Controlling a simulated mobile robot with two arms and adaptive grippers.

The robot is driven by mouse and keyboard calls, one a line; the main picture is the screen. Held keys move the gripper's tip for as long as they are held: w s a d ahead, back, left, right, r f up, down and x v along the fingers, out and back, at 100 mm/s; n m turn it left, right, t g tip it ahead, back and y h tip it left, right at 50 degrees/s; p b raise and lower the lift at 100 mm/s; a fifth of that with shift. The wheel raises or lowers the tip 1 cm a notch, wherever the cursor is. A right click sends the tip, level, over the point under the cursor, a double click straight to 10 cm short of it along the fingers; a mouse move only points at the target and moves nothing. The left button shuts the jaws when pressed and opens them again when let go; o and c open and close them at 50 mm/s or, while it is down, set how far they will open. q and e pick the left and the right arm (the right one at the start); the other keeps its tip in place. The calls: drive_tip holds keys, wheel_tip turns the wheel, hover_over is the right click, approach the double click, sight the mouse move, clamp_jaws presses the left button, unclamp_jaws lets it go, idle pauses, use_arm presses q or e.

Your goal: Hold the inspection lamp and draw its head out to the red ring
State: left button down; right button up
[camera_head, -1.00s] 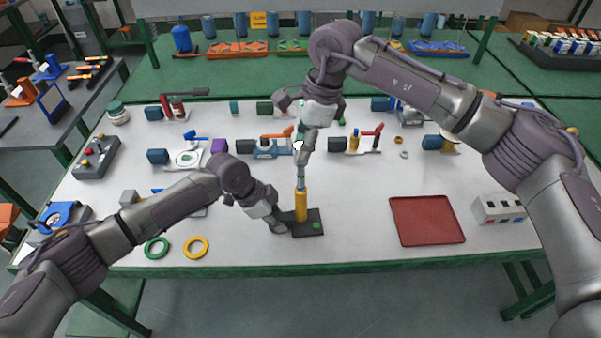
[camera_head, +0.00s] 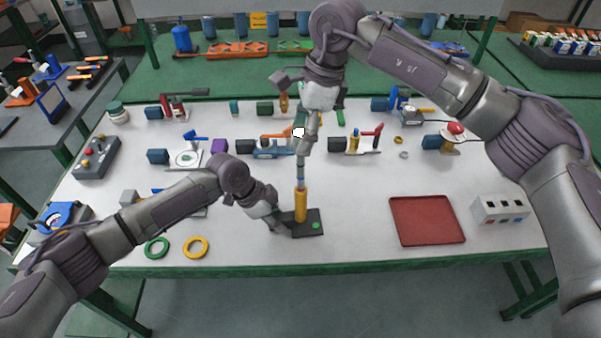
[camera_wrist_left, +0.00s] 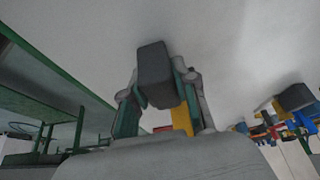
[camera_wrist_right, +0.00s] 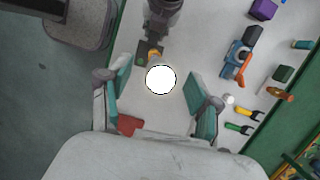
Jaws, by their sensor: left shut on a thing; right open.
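The inspection lamp stands upright, its yellow body (camera_head: 301,206) on a black base plate (camera_head: 308,229) with a green dot. A thin grey-blue stem (camera_head: 300,170) rises from the body towards my right gripper. A bright white disc (camera_wrist_right: 161,79), apparently the lamp's lit head, lies between the spread fingers of my right gripper (camera_wrist_right: 158,98), which is open above the lamp (camera_head: 303,145). My left gripper (camera_head: 281,220) is shut on a dark grey block (camera_wrist_left: 156,75) beside the lamp's body; yellow shows behind it (camera_wrist_left: 181,120). I cannot make out the red ring.
A red tray (camera_head: 427,220) lies to the right, with a white switch box (camera_head: 498,208) beyond it. Green (camera_head: 157,248) and yellow (camera_head: 196,247) rings lie at the front left. Several fixtures stand in rows behind the lamp. The table between lamp and tray is clear.

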sight(303, 133)
drive_tip(key=shift+a+r+v, duration=0.1)
drive_tip(key=shift+a+v, duration=0.15)
drive_tip(key=shift+v, duration=0.85)
drive_tip(key=shift+a+r+v, duration=0.1)
drive_tip(key=shift+a+v, duration=0.2)
drive_tip(key=shift+v, duration=0.85)
drive_tip(key=shift+a+v, duration=0.25)
drive_tip(key=shift+v, duration=0.85)
drive_tip(key=shift+s, duration=0.1)
